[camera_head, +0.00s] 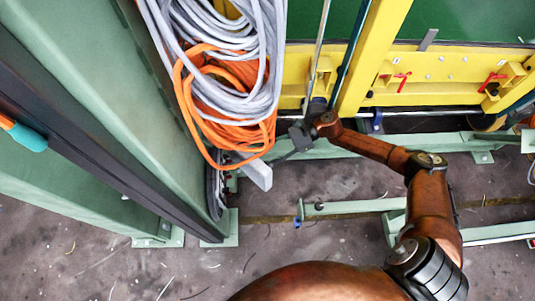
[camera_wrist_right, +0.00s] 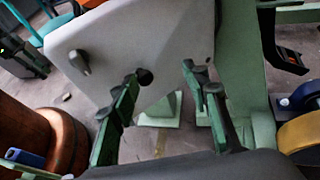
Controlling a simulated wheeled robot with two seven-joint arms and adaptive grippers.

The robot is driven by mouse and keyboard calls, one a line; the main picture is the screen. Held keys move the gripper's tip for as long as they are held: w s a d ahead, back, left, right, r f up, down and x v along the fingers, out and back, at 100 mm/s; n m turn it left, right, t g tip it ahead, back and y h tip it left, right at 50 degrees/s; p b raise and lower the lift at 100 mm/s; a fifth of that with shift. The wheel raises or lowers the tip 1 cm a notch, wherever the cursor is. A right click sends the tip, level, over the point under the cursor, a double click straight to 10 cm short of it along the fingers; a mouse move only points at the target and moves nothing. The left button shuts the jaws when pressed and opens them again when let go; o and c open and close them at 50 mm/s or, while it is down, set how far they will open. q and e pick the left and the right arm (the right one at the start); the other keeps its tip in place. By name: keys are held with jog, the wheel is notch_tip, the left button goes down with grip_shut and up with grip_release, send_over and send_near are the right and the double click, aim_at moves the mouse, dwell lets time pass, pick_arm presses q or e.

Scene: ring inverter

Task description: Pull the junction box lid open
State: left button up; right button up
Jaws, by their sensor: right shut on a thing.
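The junction box lid (camera_wrist_right: 150,40) is a pale grey panel with a dark knob-like latch, close in front of my right gripper in the right wrist view. In the head view a pale grey piece (camera_head: 258,176), apparently the same lid, juts out below the hanging cables. My right gripper (camera_head: 280,155) reaches it from the right. In the right wrist view its green-padded fingers (camera_wrist_right: 163,78) stand apart, with the lid's lower part between them. It is shut on the lid; the exact contact is hard to see. The box interior is hidden. My left gripper is not in view.
Coils of grey and orange cable (camera_head: 225,80) hang just above the lid. A green cabinet (camera_head: 110,90) stands on the left. A yellow frame (camera_head: 430,70) and a low green rail (camera_head: 350,208) lie to the right. The floor (camera_head: 290,240) below is mostly clear.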

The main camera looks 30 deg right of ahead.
notch_tip(320, 180, up, 10)
dwell(0.5)
